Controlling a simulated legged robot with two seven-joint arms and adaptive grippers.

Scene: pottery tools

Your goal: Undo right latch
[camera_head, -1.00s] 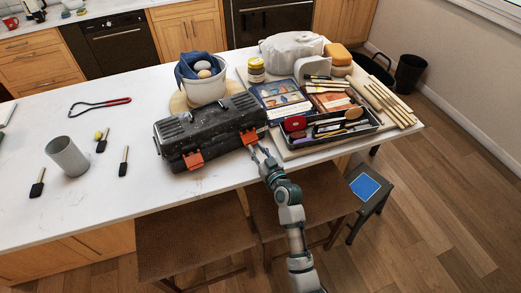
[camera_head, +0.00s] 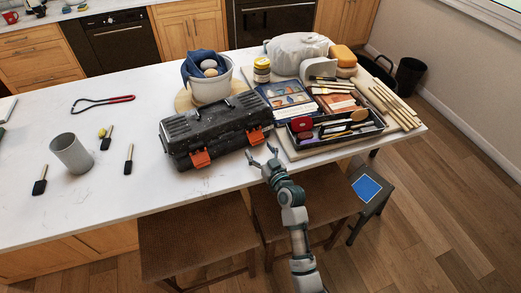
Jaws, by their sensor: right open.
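A black toolbox (camera_head: 212,126) with a dark lid stands closed on the white counter. Its left orange latch (camera_head: 201,159) and right orange latch (camera_head: 256,137) are on the front face. The right latch looks flush against the front; whether it is fastened is too small to tell. My right gripper (camera_head: 262,157) is open and empty, just in front of and below the right latch, apart from it. My left gripper is not in view.
A tray of pottery tools (camera_head: 338,133) lies right of the toolbox, near the gripper. A white bucket (camera_head: 210,88) with a blue cloth stands behind. A grey cup (camera_head: 71,153) and several foam brushes lie left. Stools (camera_head: 195,237) stand below the counter's front edge.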

